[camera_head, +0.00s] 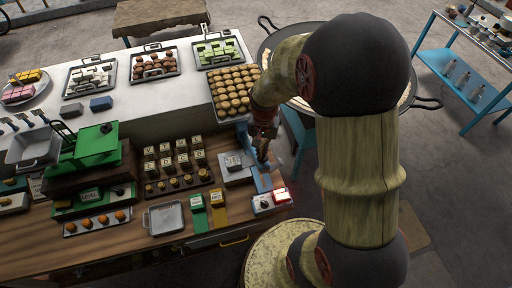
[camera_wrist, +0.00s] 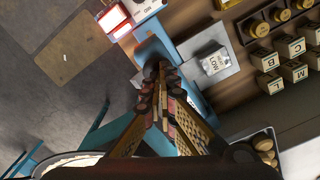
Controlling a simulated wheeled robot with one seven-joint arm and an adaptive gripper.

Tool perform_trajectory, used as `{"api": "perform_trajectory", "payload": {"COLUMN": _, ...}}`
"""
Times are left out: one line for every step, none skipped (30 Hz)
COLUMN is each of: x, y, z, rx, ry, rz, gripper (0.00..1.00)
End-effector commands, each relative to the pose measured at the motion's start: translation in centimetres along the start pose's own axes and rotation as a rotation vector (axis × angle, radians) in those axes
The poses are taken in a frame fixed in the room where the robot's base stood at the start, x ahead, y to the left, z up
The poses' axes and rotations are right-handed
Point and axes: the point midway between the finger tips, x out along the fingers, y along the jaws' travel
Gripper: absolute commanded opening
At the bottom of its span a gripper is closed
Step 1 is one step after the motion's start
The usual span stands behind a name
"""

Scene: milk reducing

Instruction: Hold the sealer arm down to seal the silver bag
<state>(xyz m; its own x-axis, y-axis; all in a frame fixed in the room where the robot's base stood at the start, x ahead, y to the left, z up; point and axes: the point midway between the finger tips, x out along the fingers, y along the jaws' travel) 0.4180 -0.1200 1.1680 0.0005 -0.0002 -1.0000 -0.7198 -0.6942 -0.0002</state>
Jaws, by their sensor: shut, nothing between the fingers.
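The blue sealer (camera_head: 263,182) stands at the right end of the wooden counter; it also shows in the wrist view (camera_wrist: 152,48). The silver bag (camera_head: 237,162) lies flat beside it, its right edge against the blue part in the head view. In the wrist view the silver bag (camera_wrist: 215,64) shows a pale label with dark letters. My gripper (camera_head: 264,155) is shut and empty, its fingertips at the sealer. In the wrist view the closed fingertips (camera_wrist: 156,72) overlap the blue sealer, hiding part of it. I cannot tell whether they touch or press its arm.
A white box with a lit red panel (camera_head: 272,201) sits at the sealer's near end. Lettered blocks (camera_head: 172,157), a grey tray (camera_head: 166,217) and green and yellow packs (camera_head: 207,205) stand to the left. A tray of round pastries (camera_head: 230,90) lies behind. Open floor lies right.

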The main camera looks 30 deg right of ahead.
Motion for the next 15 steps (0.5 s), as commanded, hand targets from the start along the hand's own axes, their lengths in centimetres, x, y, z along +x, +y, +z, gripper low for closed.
{"api": "perform_trajectory", "payload": {"x": 0.3, "y": 0.0, "z": 0.0, "rx": 0.0, "ry": 0.0, "rz": 0.0, "gripper": 0.0}}
{"api": "perform_trajectory", "payload": {"x": 0.4, "y": 0.0, "z": 0.0, "rx": 0.0, "ry": -0.001, "rz": 0.0, "gripper": 0.0}}
{"api": "perform_trajectory", "payload": {"x": 0.5, "y": 0.0, "z": 0.0, "rx": 0.0, "ry": -0.001, "rz": 0.0, "gripper": 0.0}}
{"api": "perform_trajectory", "payload": {"x": 0.6, "y": 0.0, "z": 0.0, "rx": 0.0, "ry": -0.001, "rz": 0.0, "gripper": 0.0}}
{"api": "perform_trajectory", "payload": {"x": 0.6, "y": 0.0, "z": 0.0, "rx": 0.0, "ry": -0.001, "rz": 0.0, "gripper": 0.0}}
{"api": "perform_trajectory", "payload": {"x": 0.6, "y": 0.0, "z": 0.0, "rx": 0.0, "ry": -0.001, "rz": 0.0, "gripper": 0.0}}
{"api": "perform_trajectory", "payload": {"x": 0.6, "y": 0.0, "z": 0.0, "rx": 0.0, "ry": -0.001, "rz": 0.0, "gripper": 0.0}}
{"api": "perform_trajectory", "payload": {"x": 0.6, "y": 0.0, "z": 0.1, "rx": 0.0, "ry": -0.001, "rz": 0.0, "gripper": 0.0}}
{"api": "perform_trajectory", "payload": {"x": 0.7, "y": 0.1, "z": 0.1, "rx": 0.0, "ry": -0.001, "rz": 0.0, "gripper": 0.0}}
{"api": "perform_trajectory", "payload": {"x": 0.8, "y": 0.1, "z": 0.1, "rx": 0.0, "ry": -0.001, "rz": 0.001, "gripper": 0.0}}
{"api": "perform_trajectory", "payload": {"x": 0.9, "y": 0.1, "z": 0.2, "rx": 0.0, "ry": -0.001, "rz": 0.001, "gripper": 0.0}}
{"api": "perform_trajectory", "payload": {"x": 1.0, "y": 0.1, "z": 0.3, "rx": 0.0, "ry": -0.002, "rz": 0.001, "gripper": 0.0}}
{"api": "perform_trajectory", "payload": {"x": 1.2, "y": 0.2, "z": 0.3, "rx": 0.0, "ry": -0.002, "rz": 0.001, "gripper": 0.0}}
{"api": "perform_trajectory", "payload": {"x": 1.3, "y": 0.2, "z": 0.4, "rx": 0.0, "ry": -0.002, "rz": 0.001, "gripper": 0.0}}
{"api": "perform_trajectory", "payload": {"x": 1.4, "y": 0.3, "z": 0.5, "rx": 0.0, "ry": -0.002, "rz": 0.001, "gripper": 0.0}}
